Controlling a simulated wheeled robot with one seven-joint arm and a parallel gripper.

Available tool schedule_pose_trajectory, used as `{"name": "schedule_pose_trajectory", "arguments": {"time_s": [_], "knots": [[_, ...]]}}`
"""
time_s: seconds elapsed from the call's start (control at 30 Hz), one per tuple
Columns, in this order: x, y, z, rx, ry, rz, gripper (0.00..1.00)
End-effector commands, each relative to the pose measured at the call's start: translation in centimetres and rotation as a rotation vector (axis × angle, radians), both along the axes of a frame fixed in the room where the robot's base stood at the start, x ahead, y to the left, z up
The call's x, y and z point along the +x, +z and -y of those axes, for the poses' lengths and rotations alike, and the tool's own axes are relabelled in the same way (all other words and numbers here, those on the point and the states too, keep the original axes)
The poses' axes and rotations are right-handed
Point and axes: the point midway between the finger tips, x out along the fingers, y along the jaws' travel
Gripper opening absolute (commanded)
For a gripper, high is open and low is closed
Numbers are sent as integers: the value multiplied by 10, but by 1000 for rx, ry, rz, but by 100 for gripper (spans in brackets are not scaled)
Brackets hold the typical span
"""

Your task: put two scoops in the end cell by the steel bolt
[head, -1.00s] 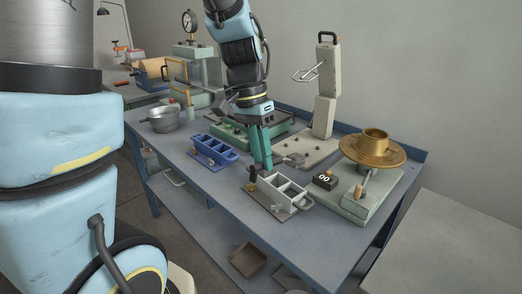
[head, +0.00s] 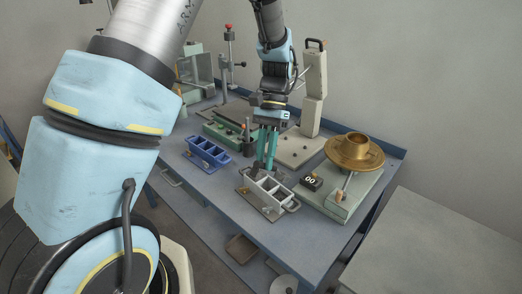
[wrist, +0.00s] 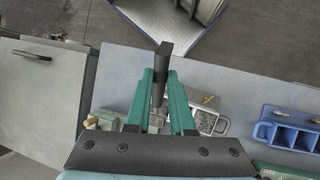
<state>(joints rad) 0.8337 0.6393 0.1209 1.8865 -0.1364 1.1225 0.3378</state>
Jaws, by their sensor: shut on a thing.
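My gripper (head: 265,158) has its teal fingers pointing down over the far left part of the grey tray (head: 284,203). In the wrist view it is shut on a dark handle (wrist: 161,68), apparently the scoop's. The scoop's bowl seems to be the small metal shape (head: 281,176) right of the fingertips; its contents cannot be made out. The grey tray has a row of cells and a loop handle at its right end. A small pale metal piece (head: 267,210), perhaps the steel bolt, is on its near side. A brass-coloured fitting (wrist: 208,99) shows beside the tray in the wrist view.
A blue celled tray (head: 205,155) stands to the left. A brass pan (head: 370,157) sits on a green-grey stand further right. A tall pale post (head: 314,95) rises behind. The bench front (head: 235,203) is clear.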

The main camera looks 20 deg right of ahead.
Motion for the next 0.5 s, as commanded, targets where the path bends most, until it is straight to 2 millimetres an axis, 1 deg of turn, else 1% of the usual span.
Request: {"name": "schedule_pose_trajectory", "arguments": {"time_s": [0.03, 0.2, 0.3, 0.5], "knots": [[1, 6, 3, 21, -1, -12, 0], [8, 8, 16, 135, -3, -75, 0], [13, 5, 25, 204, -2, -114, 0], [19, 10, 35, 304, -2, -169, 0]]}}
